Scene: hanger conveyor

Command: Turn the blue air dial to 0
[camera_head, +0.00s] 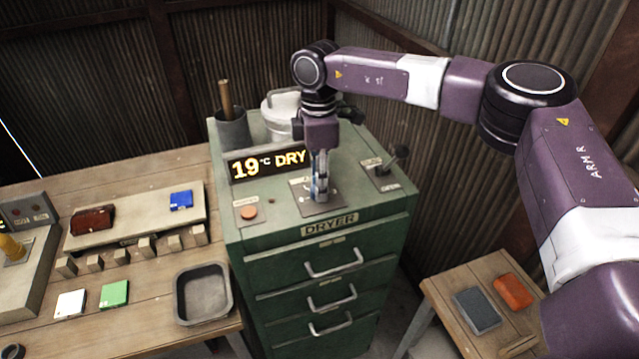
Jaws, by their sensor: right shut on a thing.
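The green dryer cabinet (350,268) stands in the middle, with its display (268,165) reading "19 °C DRY". My right gripper (320,190) points down onto the dial plate (334,196) on the cabinet top, to the right of the orange button. It is shut on the blue air dial, of which only a little blue shows between the fingers. The dial's pointer and most of its scale are hidden by the fingers, so I cannot tell its setting. My left gripper is not in view.
An orange button (248,212) is left of the dial and a black lever (390,163) is right of it. A cup with a stick (232,130) stands behind the display. A wooden bench with a grey tray (181,318) is on the left; a small table (437,302) stands at right.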

